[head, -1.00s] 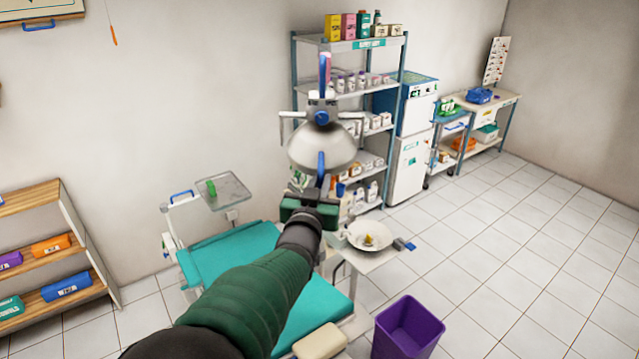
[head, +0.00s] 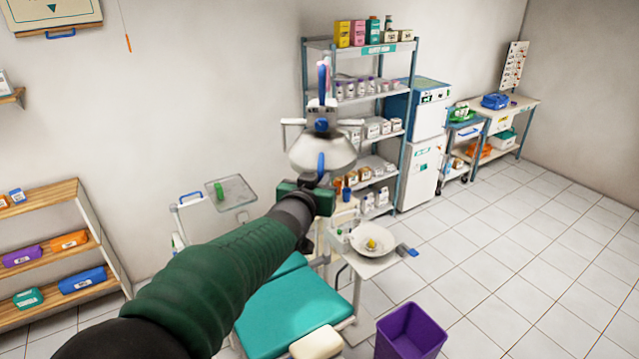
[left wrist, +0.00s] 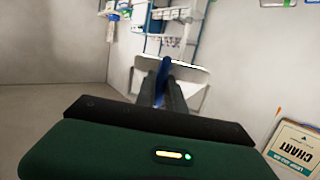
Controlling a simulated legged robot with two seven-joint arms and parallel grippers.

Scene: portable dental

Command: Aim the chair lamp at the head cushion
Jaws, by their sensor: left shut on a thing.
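The chair lamp (head: 318,150) has a pale dish-shaped head with a side bar and blue joints, and hangs above the teal chair (head: 290,312). My left gripper (head: 318,185) is at the lamp's front, shut on its blue handle (head: 321,165). In the left wrist view the fingers (left wrist: 165,88) close around the blue handle (left wrist: 162,70), with the lamp's pale dish (left wrist: 192,85) behind. The cream head cushion (head: 316,343) lies at the chair's near end, at the bottom of the head view. My right gripper is not in view.
A round basin (head: 370,242) on a side unit stands right of the chair. A purple bin (head: 411,330) stands on the floor at the lower right. A small tray (head: 232,193) stands behind the chair. Shelves line the back and left; the right floor is clear.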

